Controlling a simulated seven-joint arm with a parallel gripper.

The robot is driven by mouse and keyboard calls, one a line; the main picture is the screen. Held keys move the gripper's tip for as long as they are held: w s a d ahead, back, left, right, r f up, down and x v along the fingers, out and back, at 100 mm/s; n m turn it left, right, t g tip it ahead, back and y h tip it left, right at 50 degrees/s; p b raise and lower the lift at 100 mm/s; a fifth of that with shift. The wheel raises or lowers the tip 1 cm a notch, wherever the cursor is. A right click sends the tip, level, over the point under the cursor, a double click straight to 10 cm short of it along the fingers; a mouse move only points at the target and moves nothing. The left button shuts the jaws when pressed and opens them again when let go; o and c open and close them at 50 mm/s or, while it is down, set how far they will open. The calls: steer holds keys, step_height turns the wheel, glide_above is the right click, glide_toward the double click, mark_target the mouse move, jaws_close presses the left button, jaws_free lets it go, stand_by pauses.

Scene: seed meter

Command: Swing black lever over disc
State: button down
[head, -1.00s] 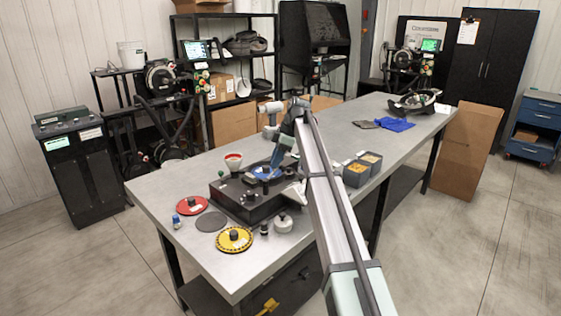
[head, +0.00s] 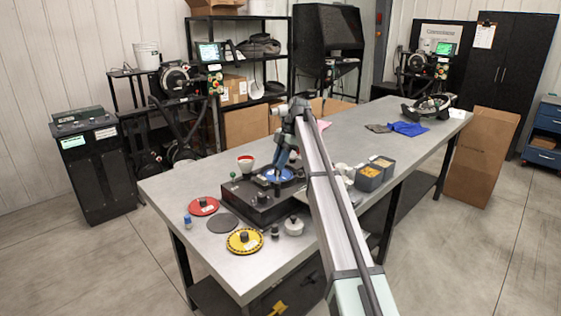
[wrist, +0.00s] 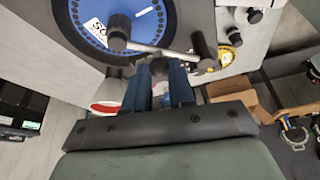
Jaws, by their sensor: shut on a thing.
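The blue disc (wrist: 165,18) with a white number label sits in the black seed meter base; it also shows in the head view (head: 270,174). A dark hub knob (wrist: 119,28) stands over the disc. The lever's grey bar (wrist: 160,50) runs from near that knob across the disc's edge toward a dark post (wrist: 204,46). My gripper (wrist: 158,75) points at the near edge of the disc, its blue fingers shut around the lever's small black knob (wrist: 158,66). The fingertips partly hide the knob. In the head view the lever is too small to make out.
Around the black base (head: 262,208) lie a red disc (head: 204,205), a grey disc (head: 223,223), a yellow disc (head: 244,241) and a white-lidded pot (head: 293,226). A funnel cup (head: 245,163) stands behind. Grey seed bins (head: 369,178) are to the right.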

steer(key=c, duration=0.9)
jaws_free()
steer(key=shift+c, duration=0.2)
steer(key=shift+w+d+r, duration=0.1)
steer(key=shift+w+r, duration=0.05)
steer(key=shift+r, duration=0.3)
steer(key=w+d+r, duration=0.1)
steer(key=w+d, duration=0.5)
steer(key=d, duration=0.5)
steer(key=shift+w+r, duration=0.2)
steer(key=shift+r, duration=0.2)
steer(key=shift+d, duration=0.1)
